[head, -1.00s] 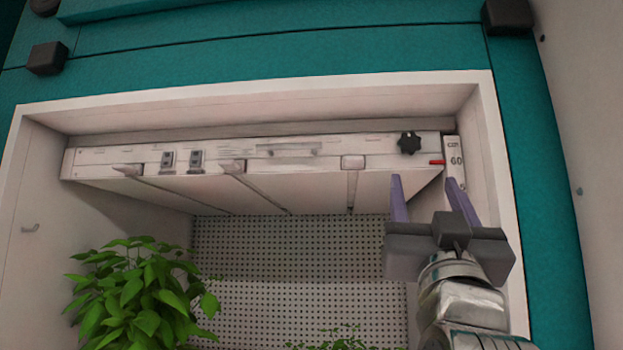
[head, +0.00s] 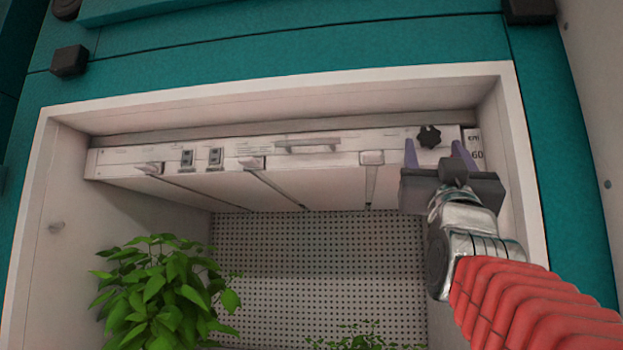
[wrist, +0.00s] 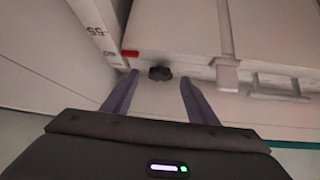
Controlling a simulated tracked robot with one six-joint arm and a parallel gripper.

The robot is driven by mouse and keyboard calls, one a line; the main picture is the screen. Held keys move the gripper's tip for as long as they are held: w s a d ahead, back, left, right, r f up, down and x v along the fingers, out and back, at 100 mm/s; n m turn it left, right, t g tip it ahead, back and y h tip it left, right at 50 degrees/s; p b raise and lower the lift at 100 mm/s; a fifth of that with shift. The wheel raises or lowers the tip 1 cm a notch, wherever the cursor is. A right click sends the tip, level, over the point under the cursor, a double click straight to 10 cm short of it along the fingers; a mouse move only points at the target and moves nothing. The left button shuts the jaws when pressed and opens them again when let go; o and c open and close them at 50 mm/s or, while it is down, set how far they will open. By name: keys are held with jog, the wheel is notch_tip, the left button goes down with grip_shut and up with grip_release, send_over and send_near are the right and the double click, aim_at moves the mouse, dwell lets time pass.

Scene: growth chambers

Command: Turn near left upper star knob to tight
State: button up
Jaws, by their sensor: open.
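A black star knob (head: 429,136) sits at the right end of the white panel front under the chamber's ceiling. It also shows in the wrist view (wrist: 160,73), in line with the gap between my fingers and just beyond their tips. My gripper (head: 440,150) is open and empty, its two purple fingers pointing up at the panel, one to either side of the knob as seen from the head. I see no contact with the knob. A red marker shows beside the knob in the wrist view (wrist: 130,54).
A number strip (head: 475,150) stands right of the panel, close to the chamber's side wall. Two switches (head: 187,158) and a handle (head: 308,146) are on the panel front. A leafy plant (head: 155,290) fills the lower left. The middle of the chamber is open.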

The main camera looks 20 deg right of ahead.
aim_at(431, 141)
jog(key=shift+x, duration=1.5)
jog(key=c, duration=1.1)
